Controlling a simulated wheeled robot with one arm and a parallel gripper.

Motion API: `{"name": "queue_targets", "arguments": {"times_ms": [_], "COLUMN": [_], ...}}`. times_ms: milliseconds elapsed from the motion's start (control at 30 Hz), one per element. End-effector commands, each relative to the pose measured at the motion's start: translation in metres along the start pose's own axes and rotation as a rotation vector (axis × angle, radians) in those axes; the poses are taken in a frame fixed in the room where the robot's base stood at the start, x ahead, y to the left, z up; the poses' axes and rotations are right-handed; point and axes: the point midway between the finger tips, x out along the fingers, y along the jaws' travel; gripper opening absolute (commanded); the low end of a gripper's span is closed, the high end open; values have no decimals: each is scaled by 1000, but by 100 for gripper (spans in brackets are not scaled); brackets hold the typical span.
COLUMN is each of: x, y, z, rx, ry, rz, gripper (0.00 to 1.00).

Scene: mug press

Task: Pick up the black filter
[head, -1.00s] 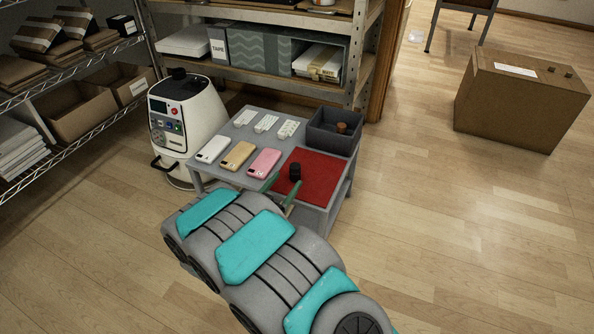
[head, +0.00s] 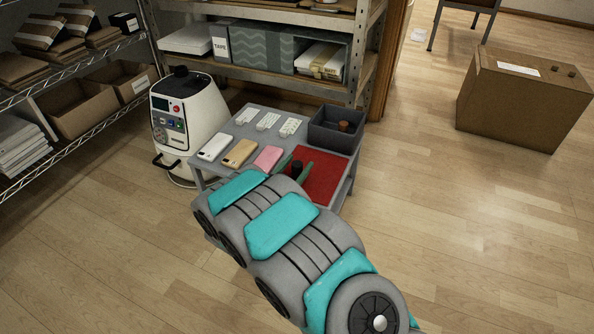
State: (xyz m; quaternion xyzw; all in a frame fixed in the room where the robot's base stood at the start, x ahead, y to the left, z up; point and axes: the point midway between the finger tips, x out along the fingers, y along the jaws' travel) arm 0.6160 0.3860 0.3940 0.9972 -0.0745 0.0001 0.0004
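The black filter (head: 297,166) is a small dark cylinder standing on the red mat (head: 322,173) on the grey table. My gripper (head: 298,163) has its two green fingers apart. In the picture one finger shows to the left of the filter and the other to the right. A gap seems to remain beside the filter, and I cannot tell whether either finger touches it. My arm hides the near part of the mat and the lower part of the gripper.
White, tan and pink phones (head: 239,152) lie left of the mat, with white strips (head: 268,121) behind them. A dark grey bin (head: 334,131) holding a brown object stands at the table's back right. A white machine (head: 187,118) stands left, shelves behind.

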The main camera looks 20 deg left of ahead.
Motion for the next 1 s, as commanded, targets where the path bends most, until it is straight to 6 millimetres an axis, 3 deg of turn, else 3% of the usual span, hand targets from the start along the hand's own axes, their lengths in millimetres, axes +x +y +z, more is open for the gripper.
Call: {"name": "queue_targets", "arguments": {"times_ms": [67, 600, 1000], "x": [0, 0, 0], "y": [0, 0, 0], "z": [0, 0, -2], "rx": [0, 0, 1], "ry": [0, 0, 0], "rz": [0, 0, 0], "gripper": [60, 0, 0]}}
